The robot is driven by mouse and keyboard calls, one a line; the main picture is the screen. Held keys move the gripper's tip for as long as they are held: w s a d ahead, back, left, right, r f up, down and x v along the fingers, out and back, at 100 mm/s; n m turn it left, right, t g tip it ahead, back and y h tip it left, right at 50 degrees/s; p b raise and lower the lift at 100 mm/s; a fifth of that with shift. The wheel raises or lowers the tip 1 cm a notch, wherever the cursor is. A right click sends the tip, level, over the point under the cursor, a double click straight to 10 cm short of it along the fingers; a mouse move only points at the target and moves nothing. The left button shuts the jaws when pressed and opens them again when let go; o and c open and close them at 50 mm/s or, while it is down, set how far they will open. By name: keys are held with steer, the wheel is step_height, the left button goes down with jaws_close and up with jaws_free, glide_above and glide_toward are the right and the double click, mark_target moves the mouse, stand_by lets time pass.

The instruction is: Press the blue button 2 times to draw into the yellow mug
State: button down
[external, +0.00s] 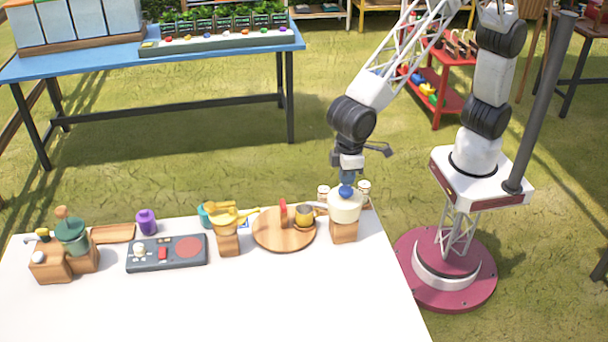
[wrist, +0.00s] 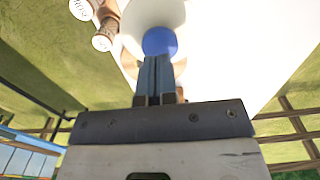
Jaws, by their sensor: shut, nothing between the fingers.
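The blue button (external: 346,192) is a round knob on top of a white dispenser (external: 344,209) that stands on a wooden block at the right end of the white table. The dispenser's spout points left, toward the yellow mug (external: 304,215) on the round wooden board. My gripper (external: 347,182) is shut and empty, pointing down right over the button. In the wrist view, the shut fingertips (wrist: 157,62) reach the edge of the blue button (wrist: 159,40). I cannot tell whether they touch or press it. The mug's inside is not clearly visible.
A yellow dispenser (external: 229,217) stands left of the round board (external: 270,236). Further left are a dark control panel (external: 180,262), a purple cup (external: 146,222) and a green dispenser (external: 72,235). Two small jars stand close behind the white dispenser. The table's front is clear.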

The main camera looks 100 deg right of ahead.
mark_target(346, 189)
steer(key=shift+f, duration=1.55)
stand_by(0.6)
steer(key=shift+r, duration=1.55)
steer(key=shift+f, duration=1.7)
stand_by(1.7)
steer(key=shift+r, duration=1.7)
